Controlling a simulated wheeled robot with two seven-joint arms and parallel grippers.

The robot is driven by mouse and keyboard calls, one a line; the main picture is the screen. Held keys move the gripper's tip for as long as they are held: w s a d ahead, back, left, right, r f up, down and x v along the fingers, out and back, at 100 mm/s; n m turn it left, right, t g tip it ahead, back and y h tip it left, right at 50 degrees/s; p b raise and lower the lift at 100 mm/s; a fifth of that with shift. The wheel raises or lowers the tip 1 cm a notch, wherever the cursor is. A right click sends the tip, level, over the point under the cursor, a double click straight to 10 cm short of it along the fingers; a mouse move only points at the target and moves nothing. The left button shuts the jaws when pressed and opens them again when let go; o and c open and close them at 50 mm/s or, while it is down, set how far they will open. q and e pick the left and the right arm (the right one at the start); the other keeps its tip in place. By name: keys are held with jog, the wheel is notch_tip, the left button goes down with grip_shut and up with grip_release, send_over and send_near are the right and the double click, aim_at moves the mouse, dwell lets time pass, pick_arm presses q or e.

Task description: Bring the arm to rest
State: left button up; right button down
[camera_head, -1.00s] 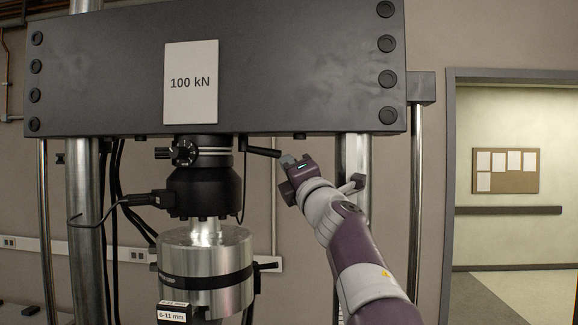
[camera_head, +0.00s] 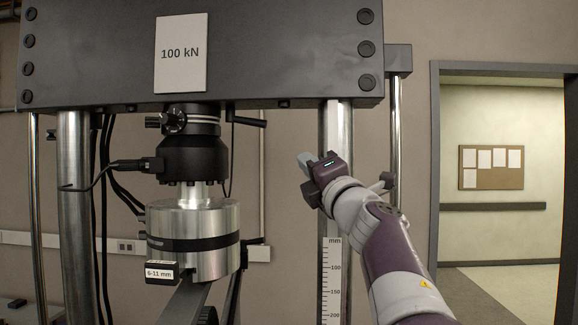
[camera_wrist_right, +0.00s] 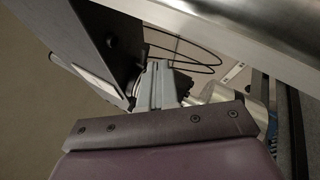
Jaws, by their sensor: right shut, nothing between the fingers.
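My right arm (camera_head: 385,235) comes up from the bottom right in the head view. Its gripper (camera_head: 305,160) is raised in front of the testing machine's right column, below the dark crosshead and right of a small black lever. In the right wrist view the grey fingers (camera_wrist_right: 160,88) are together, with nothing held between them. A metal column crosses close by at the top right of that view. My left gripper is not in view.
The crosshead (camera_head: 100,60) bears a "100 kN" sign (camera_head: 181,53). Below it hang a black load cell (camera_head: 190,158) and a steel cylindrical grip (camera_head: 215,222) labelled "6-11 mm". A millimetre scale (camera_head: 332,285) runs down the right column. A doorway opens at right.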

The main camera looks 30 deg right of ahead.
jog(key=w+a+f+m+g+b, duration=0.1)
jog(key=w+a+f+m+g, duration=0.3)
jog(key=f, duration=0.8)
jog(key=d+f+m+g+h, duration=0.1)
jog(key=f+m+g, duration=0.1)
jog(key=f+m, duration=0.65)
jog(key=w+a+f+m+g+b, duration=0.1)
jog(key=w+a+f+m+g, duration=0.15)
jog(key=f, duration=1.25)
jog(key=s+a+f+m+g+y, duration=0.1)
jog(key=s+a+f+g, duration=0.15)
jog(key=f, duration=0.45)
jog(key=s+a+f+m+g+y, duration=0.1)
jog(key=s+a+f+m+g, duration=0.1)
jog(key=s+a+f, duration=0.3)
pick_arm(q)
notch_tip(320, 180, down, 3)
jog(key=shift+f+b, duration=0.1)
jog(key=shift+b, duration=0.3)
pick_arm(e)
jog(key=s+a+f+m+g, duration=0.1)
jog(key=s+a+f+g, duration=0.2)
jog(key=s+f, duration=0.5)
jog(key=s+a+f+m+g+y, duration=0.1)
jog(key=s+a+f+g, duration=0.3)
jog(key=s+f, duration=0.4)
jog(key=shift+s+m+g+y, duration=0.3)
jog(key=shift+m, duration=0.3)
jog(key=shift+d+f, duration=0.1)
